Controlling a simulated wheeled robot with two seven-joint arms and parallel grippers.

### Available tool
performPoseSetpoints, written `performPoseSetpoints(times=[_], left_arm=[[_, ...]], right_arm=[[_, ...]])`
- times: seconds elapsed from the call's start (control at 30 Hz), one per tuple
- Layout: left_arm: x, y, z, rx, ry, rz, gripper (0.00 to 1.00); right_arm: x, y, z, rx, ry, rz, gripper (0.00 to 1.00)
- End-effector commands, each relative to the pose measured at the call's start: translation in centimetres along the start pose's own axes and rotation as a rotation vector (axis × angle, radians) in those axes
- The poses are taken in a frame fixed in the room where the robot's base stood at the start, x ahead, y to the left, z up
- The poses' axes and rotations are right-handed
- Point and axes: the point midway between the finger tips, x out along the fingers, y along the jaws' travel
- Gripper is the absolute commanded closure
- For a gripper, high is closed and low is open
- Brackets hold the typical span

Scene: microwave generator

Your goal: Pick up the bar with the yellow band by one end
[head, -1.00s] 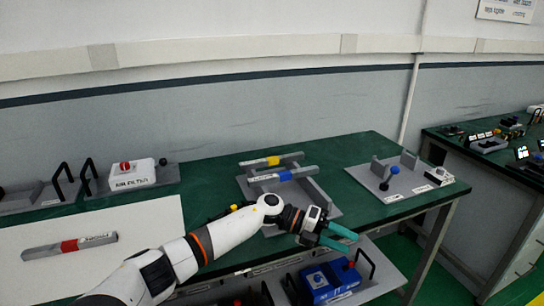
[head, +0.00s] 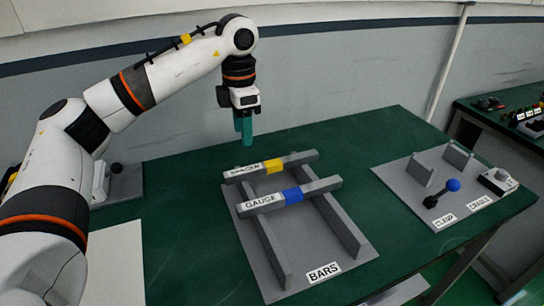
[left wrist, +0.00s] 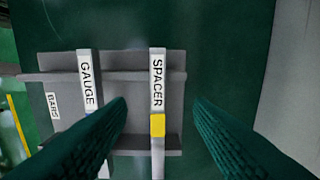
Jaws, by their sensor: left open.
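The bar with the yellow band (head: 273,166), labelled SPACER, lies across the two rails of a grey rack (head: 300,240) marked BARS. A similar bar with a blue band (head: 293,195), labelled GAUGE, lies parallel in front of it. My left gripper (head: 243,138) points down above and behind the SPACER label end, apart from the bar. In the left wrist view its open fingers (left wrist: 160,100) show on either side of the yellow-band bar (left wrist: 157,85), with nothing between the tips. The left finger partly covers the GAUGE bar (left wrist: 86,75). My right gripper is not in view.
A grey plate (head: 405,200) with a blue-knobbed clamp (head: 452,185) and a cradle stands to the right. A white sheet (head: 118,255) lies at the left. The green table (head: 345,128) behind the rack is clear. A second bench is at far right.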

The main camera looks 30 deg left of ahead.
Motion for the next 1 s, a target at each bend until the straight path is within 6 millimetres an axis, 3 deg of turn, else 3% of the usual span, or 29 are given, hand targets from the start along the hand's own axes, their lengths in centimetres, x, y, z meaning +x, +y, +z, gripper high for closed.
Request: performPoseSetpoints(times=[0.1, 0.3, 0.47, 0.8, 1.0], left_arm=[[2.1, 0.1, 0.1, 0.001, -0.006, 0.003, 0.53], [5.1, 0.1, 0.0, 0.000, -0.003, 0.004, 0.53], [6.1, 0.1, -0.1, 0.001, -0.001, 0.004, 0.53], [10.6, 0.1, -0.4, 0.000, -0.002, 0.004, 0.53], [11.1, 0.1, -0.5, 0.000, 0.001, 0.004, 0.53]], right_arm=[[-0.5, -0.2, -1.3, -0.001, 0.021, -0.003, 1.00], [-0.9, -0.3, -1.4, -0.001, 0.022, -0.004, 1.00], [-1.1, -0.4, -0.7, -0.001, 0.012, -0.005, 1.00], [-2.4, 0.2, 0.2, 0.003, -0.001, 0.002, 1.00], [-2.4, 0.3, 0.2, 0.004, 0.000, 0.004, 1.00]])
